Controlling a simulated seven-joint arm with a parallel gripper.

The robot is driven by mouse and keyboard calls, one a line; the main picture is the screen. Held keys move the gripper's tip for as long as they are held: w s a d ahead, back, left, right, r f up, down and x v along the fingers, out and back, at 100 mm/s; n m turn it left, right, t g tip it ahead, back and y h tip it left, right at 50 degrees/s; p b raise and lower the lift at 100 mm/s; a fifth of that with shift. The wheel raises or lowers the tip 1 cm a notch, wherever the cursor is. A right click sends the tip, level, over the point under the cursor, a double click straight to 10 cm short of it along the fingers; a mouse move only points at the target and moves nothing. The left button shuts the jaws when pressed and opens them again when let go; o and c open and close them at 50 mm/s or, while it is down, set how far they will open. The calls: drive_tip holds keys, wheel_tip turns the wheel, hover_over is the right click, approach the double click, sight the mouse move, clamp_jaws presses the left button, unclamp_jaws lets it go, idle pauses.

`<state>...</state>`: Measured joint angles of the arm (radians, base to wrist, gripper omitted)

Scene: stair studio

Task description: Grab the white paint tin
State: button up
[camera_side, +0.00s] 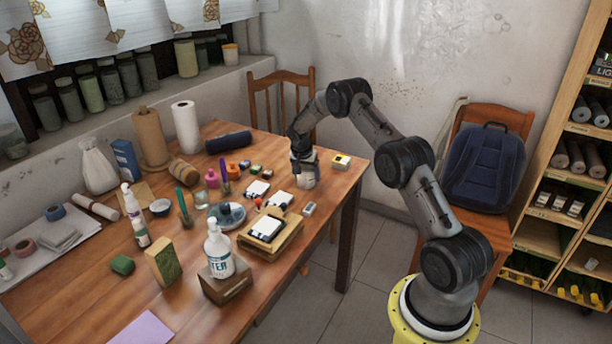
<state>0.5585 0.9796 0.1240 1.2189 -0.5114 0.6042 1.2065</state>
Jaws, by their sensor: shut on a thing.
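The white paint tin (307,179) stands upright on the wooden table, towards its right end. Its upper part is partly hidden by my gripper (304,159). My gripper points down from above and is shut on the tin. The fingers are small and dark in this view, so their exact contact is hard to see. The tin's base appears at or very near the table top; I cannot tell if there is a gap.
A yellow and white box (341,162) stands just right of the tin. White blocks (257,190) and a wooden tray (289,238) lie to its left and front. A dark blue roll (228,142) lies behind left. A chair with a backpack (487,168) stands right of the table.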

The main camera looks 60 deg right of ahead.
drive_tip(key=c, duration=0.5)
drive_tip(key=shift+r, duration=0.1)
clamp_jaws()
drive_tip(key=shift+r, duration=0.1)
